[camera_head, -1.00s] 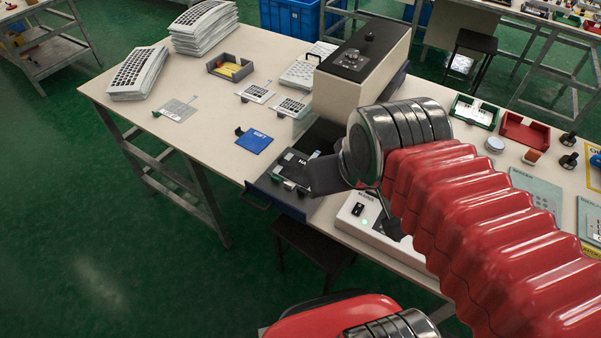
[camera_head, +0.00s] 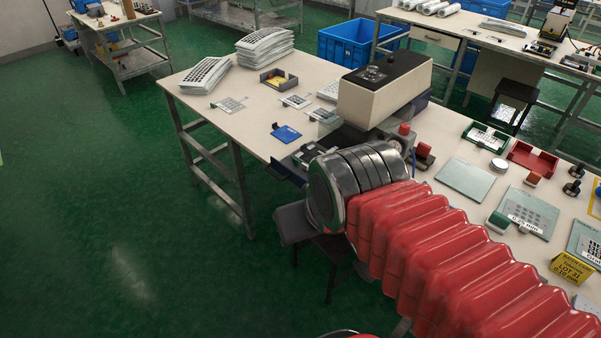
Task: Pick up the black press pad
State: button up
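I cannot say for certain which item is the black press pad. Two small black knobbed pieces stand at the table's right edge, a nearer one (camera_head: 571,188) and a farther one (camera_head: 577,170). The cream press (camera_head: 385,92) with a black top stands near the table's middle, and its open tray at the front is partly hidden by my arm. My red ribbed arm with its metal joint covers the front of the table. My gripper does not show; it is out of sight behind or beyond my arm.
A blue card (camera_head: 286,133) and stacked keypad sheets (camera_head: 265,47) lie on the left part of the table (camera_head: 215,110). A green tray (camera_head: 487,136), a red tray (camera_head: 532,159) and a yellow sign (camera_head: 571,268) are on the right. A dark stool (camera_head: 296,222) stands below the front edge.

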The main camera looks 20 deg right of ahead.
aim_at(309, 155)
jog(key=u, duration=0.25)
jog(key=k, duration=0.6)
jog(key=z, duration=0.1)
jog(key=i, duration=1.5)
